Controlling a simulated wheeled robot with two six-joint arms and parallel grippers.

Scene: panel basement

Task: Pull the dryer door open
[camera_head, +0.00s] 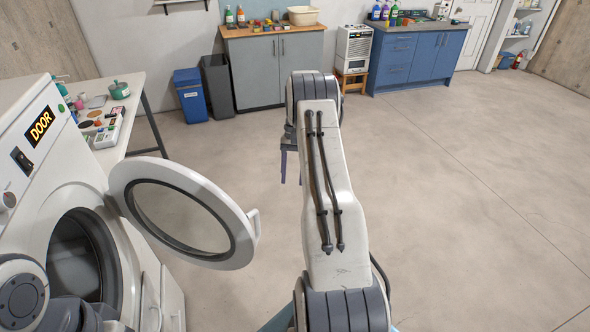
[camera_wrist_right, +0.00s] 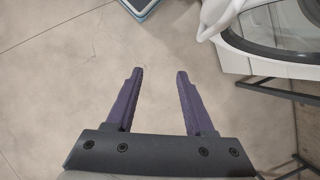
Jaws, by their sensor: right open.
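The dryer (camera_head: 150,283) stands at the left in the head view, with a dark round opening in its front. Its round door (camera_head: 172,181), a white ring with a glass centre, stands swung out from the opening. The door's handle (camera_head: 254,222) is on the ring's right edge. My right gripper (camera_head: 291,172) is mostly hidden behind its arm, beyond and to the right of the handle. In the right wrist view my right gripper (camera_wrist_right: 158,78) has its purple fingers apart with only floor between them. The door edge (camera_wrist_right: 222,22) shows at the upper right there, apart from the fingers. My left gripper is not seen.
A white table (camera_head: 133,88) with small items stands behind the dryer. A blue bin (camera_head: 190,95), a grey bin (camera_head: 217,88), a grey cabinet (camera_head: 268,75) and a blue cabinet (camera_head: 424,58) line the back. The floor (camera_head: 470,190) at the right is clear.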

